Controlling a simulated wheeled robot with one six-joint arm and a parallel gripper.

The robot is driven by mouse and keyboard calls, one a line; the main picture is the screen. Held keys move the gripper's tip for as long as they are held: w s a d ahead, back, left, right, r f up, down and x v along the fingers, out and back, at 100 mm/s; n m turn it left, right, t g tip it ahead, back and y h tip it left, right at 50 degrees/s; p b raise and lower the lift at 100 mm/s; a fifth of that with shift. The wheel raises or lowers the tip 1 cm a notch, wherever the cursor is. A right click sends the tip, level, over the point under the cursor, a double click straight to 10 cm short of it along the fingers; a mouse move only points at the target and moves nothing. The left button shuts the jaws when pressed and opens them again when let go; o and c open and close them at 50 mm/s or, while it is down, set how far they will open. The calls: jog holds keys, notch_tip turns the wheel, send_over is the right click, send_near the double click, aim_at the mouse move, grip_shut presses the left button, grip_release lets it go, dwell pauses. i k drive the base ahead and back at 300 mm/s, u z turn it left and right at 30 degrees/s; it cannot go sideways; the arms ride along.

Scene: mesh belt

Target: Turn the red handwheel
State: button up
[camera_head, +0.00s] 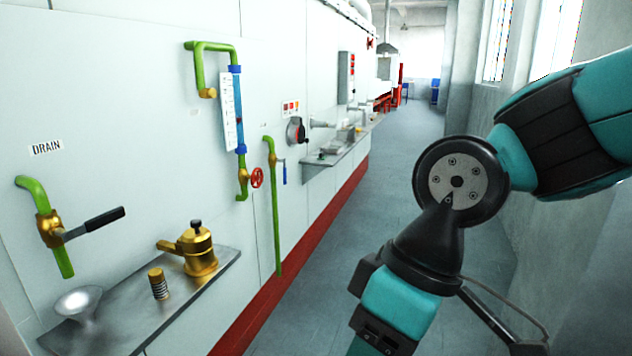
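The red handwheel (257,178) is small and sits on a brass valve (243,182) at the lower end of a green and blue pipe on the white wall panel. It stands out from the wall and nothing touches it. My arm, teal and black, fills the right side of the view, well apart from the handwheel.
A black-handled drain valve (90,225), a shelf (215,276) with brass parts and a metal funnel, and a thin green pipe (276,220) with a blue lever line the left wall. Another red wheel (370,43) is far off. The floor (385,160) along the aisle is clear.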

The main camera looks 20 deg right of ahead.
aim_at(254, 176)
jog(key=z, duration=0.15)
jog(key=k, duration=0.5)
jog(key=z, duration=0.8)
jog(key=i, duration=1.05)
jog(key=u, duration=0.7)
jog(key=i, duration=1.05)
jog(key=u, duration=0.7)
